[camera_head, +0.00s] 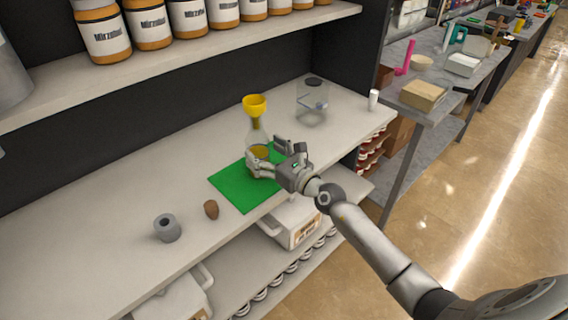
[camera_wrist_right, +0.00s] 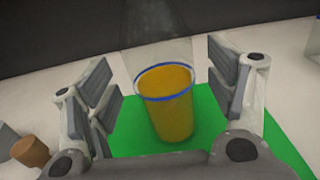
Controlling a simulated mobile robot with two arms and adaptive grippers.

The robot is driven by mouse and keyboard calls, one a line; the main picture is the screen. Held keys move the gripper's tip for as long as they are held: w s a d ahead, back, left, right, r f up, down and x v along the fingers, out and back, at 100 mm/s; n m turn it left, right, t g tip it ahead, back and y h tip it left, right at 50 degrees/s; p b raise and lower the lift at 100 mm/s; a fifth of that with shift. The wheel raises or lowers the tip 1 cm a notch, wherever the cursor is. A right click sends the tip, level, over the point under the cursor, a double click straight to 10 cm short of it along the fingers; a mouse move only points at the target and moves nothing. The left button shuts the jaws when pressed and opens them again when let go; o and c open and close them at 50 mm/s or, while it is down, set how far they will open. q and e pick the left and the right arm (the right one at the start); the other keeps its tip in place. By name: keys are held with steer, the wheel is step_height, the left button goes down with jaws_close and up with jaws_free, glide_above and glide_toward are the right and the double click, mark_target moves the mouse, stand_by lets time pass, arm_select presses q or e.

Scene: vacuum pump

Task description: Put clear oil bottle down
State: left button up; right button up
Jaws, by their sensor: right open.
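The clear oil bottle (camera_head: 259,137) stands upright on a green mat (camera_head: 236,190) on the counter, with a yellow funnel (camera_head: 255,104) in its top. In the right wrist view, the bottle's lower part (camera_wrist_right: 166,108) shows yellow oil and a blue ring. My right gripper (camera_head: 266,158) is around the bottle near its base. In the wrist view the right gripper's fingers (camera_wrist_right: 165,88) are open, with a gap on both sides of the bottle. My left gripper is in no view.
A grey ring-shaped part (camera_head: 167,228) and a brown stopper (camera_head: 211,209) lie left of the mat. A clear jar with a dark lid (camera_head: 312,103) and a small white container (camera_head: 373,100) stand farther back right. A shelf with several labelled jars (camera_head: 147,24) hangs above.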

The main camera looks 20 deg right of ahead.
steer(key=v, duration=0.8)
steer(key=shift+s+b, duration=0.3)
steer(key=shift+s, duration=0.1)
steer(key=shift+d+r, duration=0.1)
steer(key=shift+d, duration=0.05)
